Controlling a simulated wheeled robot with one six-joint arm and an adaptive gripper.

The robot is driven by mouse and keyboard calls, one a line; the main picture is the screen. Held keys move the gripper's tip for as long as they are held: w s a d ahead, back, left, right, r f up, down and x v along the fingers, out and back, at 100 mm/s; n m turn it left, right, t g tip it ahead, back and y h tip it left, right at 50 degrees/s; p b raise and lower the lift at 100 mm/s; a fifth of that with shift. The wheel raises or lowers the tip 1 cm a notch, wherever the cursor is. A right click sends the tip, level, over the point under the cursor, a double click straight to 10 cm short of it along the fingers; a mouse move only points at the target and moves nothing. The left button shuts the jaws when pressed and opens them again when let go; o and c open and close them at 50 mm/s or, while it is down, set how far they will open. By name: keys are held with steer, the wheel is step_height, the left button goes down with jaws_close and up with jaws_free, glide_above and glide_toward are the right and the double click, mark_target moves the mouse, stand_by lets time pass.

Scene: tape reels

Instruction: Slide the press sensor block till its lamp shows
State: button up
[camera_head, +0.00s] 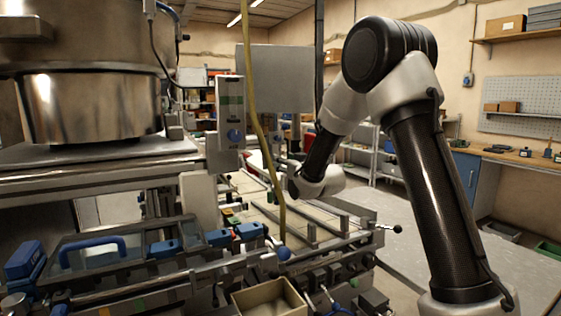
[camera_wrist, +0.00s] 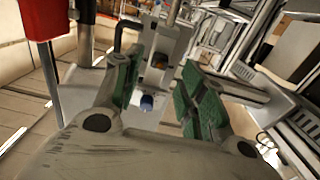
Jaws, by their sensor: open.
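In the wrist view my gripper (camera_wrist: 158,82) is open, its two green-padded fingers apart with nothing clasped between them. A small grey block (camera_wrist: 170,42), which looks like the press sensor block, is beyond and between the fingers. It has a dark front with a small orange-brown spot (camera_wrist: 159,61). I cannot tell whether that spot is the lamp or whether it is lit. A blue-tipped knob (camera_wrist: 146,102) shows below it, between the fingers. Contact between the fingers and the block cannot be made out. In the head view my wrist is over the machine and my fingers cannot be made out.
In the wrist view a red box (camera_wrist: 45,18) and a metal post (camera_wrist: 85,45) stand close left of the fingers. In the head view a yellow hose (camera_head: 258,110) hangs near my wrist. Rails and an open bin (camera_head: 270,299) are at the front; a steel vessel (camera_head: 90,105) stands left.

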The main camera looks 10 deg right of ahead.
steer(key=shift+x, duration=1.75)
jaws_close()
